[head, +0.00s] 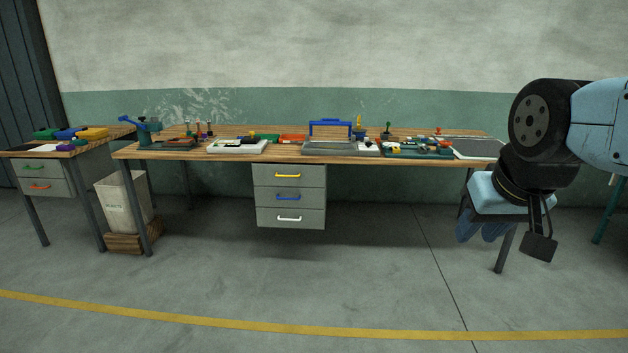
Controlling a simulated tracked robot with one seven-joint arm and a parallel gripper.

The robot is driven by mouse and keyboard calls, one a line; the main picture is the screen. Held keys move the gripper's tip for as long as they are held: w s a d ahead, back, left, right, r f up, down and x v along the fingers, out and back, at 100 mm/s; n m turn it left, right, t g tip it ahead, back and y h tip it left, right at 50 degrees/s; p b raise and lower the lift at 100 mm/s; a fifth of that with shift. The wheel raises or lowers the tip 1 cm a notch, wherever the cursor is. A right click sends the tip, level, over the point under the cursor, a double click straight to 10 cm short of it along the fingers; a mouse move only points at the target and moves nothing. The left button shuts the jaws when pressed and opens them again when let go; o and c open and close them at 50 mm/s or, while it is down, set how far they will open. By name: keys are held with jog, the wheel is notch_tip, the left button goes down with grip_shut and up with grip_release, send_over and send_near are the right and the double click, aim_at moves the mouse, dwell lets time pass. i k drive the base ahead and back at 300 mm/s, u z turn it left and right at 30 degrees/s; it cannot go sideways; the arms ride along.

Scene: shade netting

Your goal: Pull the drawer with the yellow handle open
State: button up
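The drawer with the yellow handle (264,181) is the top one of three in a grey drawer unit under the long workbench, in the middle of the head view. It looks closed, its front flush with the drawers below. Its yellow handle (288,175) is a horizontal bar in full view. Below are a drawer with a blue handle (288,197) and one with a white handle (289,218). My gripper (540,246) hangs at the right, pointing down, well apart from the drawers. Its fingers are dark and seen edge-on; I cannot tell their opening.
A smaller table (12,155) with green- and orange-handled drawers stands at left, beside a pale bin (124,203) on a wooden pallet. The floor (330,285) before the drawers is clear, crossed by a yellow line (300,328).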

aim_at(307, 175)
jog(key=u, duration=0.05)
jog(key=i, duration=3.2)
